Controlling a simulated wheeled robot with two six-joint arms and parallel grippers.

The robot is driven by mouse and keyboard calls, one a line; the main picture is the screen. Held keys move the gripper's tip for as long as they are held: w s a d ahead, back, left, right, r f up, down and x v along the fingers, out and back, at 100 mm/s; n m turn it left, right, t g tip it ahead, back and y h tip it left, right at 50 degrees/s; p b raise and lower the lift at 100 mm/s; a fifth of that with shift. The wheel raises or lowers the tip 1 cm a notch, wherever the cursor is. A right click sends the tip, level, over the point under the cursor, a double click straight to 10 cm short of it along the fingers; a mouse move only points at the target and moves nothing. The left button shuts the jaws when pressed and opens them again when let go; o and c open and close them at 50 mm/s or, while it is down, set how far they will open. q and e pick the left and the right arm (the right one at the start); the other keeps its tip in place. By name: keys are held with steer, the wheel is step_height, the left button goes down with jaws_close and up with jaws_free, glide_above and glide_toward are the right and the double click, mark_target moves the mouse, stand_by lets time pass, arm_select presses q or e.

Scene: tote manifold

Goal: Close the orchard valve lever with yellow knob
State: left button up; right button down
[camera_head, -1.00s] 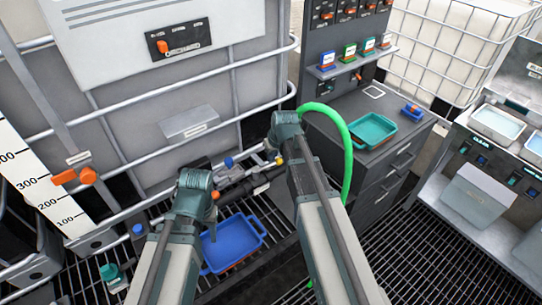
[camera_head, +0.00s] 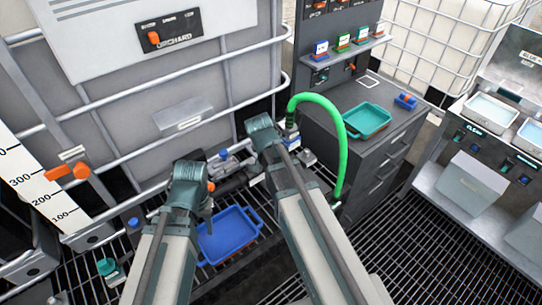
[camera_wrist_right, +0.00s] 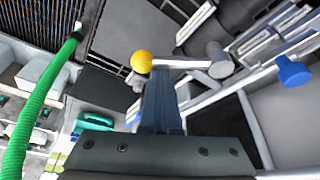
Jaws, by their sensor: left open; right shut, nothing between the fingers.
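In the right wrist view the yellow knob (camera_wrist_right: 142,62) sits on the end of a pale metal lever (camera_wrist_right: 185,64), which runs right to a grey round fitting. My right gripper (camera_wrist_right: 158,78) is shut and empty, its fingertips close beside the knob at the lever; I cannot tell whether they touch. In the head view the knob is hidden behind my right arm. My left gripper (camera_head: 207,218) is open and points down above the blue tray (camera_head: 232,236), with its fingers hard to make out. The orchard tank's panel (camera_head: 168,32) is at the upper left.
A green hose (camera_head: 341,140) arches just right of my right arm. A blue valve knob (camera_wrist_right: 293,72) stands right of the lever. Tank frame rails (camera_head: 190,152) run behind both grippers. A grey cabinet (camera_head: 365,160) with a teal tray (camera_head: 366,121) stands to the right.

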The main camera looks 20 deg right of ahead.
steer(key=s+m, duration=0.1)
steer(key=a+m, duration=0.1)
steer(key=m, duration=0.1)
steer(key=s+a+m+g+h, duration=0.1)
steer(key=shift+s+a+m, duration=0.25)
steer(key=shift+s+m, duration=0.05)
steer(key=shift+m, duration=0.1)
steer(key=shift+s+a, duration=0.1)
steer(key=shift+a, duration=0.05)
stand_by(0.6)
steer(key=d, duration=0.1)
steer(key=w+d, duration=0.1)
steer(key=d+r+p, duration=0.1)
steer(key=shift+w+d, duration=0.2)
steer(key=shift+r+p, duration=0.7)
steer(key=p+v, duration=0.7)
steer(key=v, duration=0.1)
steer(key=shift+a+r+p, duration=0.15)
steer(key=shift+a+p, duration=0.1)
steer(key=shift+p, duration=0.15)
